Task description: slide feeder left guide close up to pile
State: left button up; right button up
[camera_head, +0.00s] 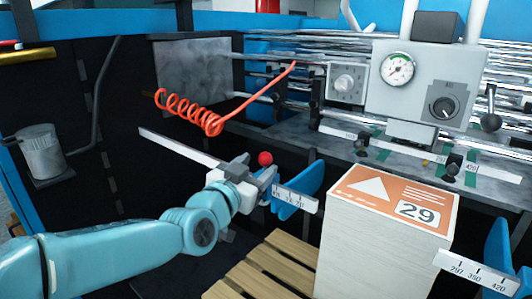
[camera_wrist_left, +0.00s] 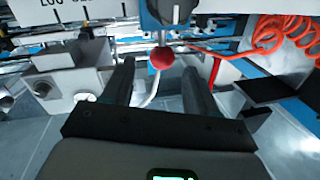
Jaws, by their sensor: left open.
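The left guide (camera_head: 299,190) is a blue plate with a white scale strip, standing left of the pile (camera_head: 385,245) with a gap between them. The pile is a tall white stack with an orange top sheet marked 29. A red ball knob (camera_head: 265,158) stands by the scale's left end. My left gripper (camera_head: 262,181) is at this knob, partly hiding the guide's mounting. In the left wrist view the red knob (camera_wrist_left: 162,58) shows between the tips of the two dark, open fingers; contact cannot be told. My right gripper is not in view.
The right blue guide (camera_head: 499,250) with its scale stands right of the pile. A wooden pallet (camera_head: 262,272) shows below. Behind are a grey control box with a gauge (camera_head: 398,68) and a coiled red hose (camera_head: 190,108). A metal bar (camera_head: 180,148) runs left of the gripper.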

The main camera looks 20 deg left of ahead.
aim_at(262, 161)
pick_arm(q)
jog(key=w+p, duration=0.1)
jog(key=w, duration=0.3)
jog(key=shift+w+d, duration=0.3)
jog(key=shift+w, duration=0.3)
jog(key=shift+c, duration=0.3)
grip_shut()
jog(key=shift+f, duration=0.1)
